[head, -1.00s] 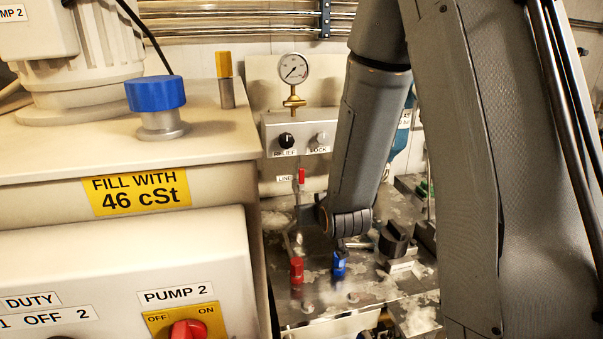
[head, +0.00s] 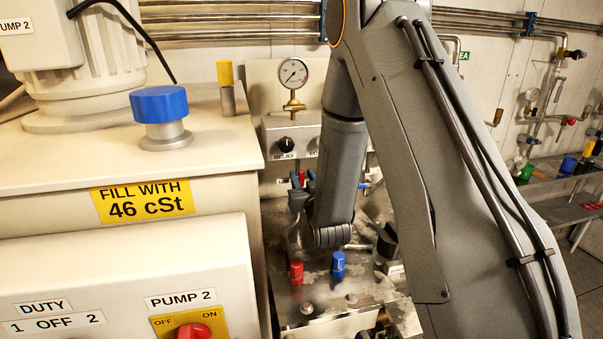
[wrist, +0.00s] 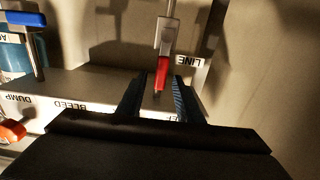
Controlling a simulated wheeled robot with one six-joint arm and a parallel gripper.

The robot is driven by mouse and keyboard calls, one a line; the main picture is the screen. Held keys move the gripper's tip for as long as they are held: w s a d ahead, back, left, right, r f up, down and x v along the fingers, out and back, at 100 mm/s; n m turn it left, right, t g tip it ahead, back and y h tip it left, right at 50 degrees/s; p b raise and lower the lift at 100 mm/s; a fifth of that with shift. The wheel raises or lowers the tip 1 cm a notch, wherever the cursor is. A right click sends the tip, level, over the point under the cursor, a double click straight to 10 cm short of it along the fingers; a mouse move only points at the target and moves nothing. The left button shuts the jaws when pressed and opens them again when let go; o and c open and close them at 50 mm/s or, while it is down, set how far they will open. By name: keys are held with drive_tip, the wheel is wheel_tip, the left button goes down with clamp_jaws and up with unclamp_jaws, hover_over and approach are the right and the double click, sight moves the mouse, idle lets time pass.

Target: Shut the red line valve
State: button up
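The red line valve handle (wrist: 162,76) hangs from a grey metal stem by the LINE label (wrist: 189,62), which appears upside down in the wrist view. My gripper (wrist: 159,92) is open, with one finger on each side of the handle's free end. Gaps show between the handle and the fingers, and I cannot see any contact. In the head view a small part of the red handle (head: 301,176) shows below the gauge block, by my gripper (head: 299,186). My forearm and gripper hide most of the valve there.
A red-capped post (head: 296,271) and a blue-capped post (head: 338,264) stand on the metal bench below my wrist. The large cream tank (head: 60,210) is close on the left. A blue-handled valve (wrist: 27,20) is at the upper left in the wrist view.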

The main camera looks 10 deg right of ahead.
drive_tip(key=shift+w, duration=0.85)
clamp_jaws()
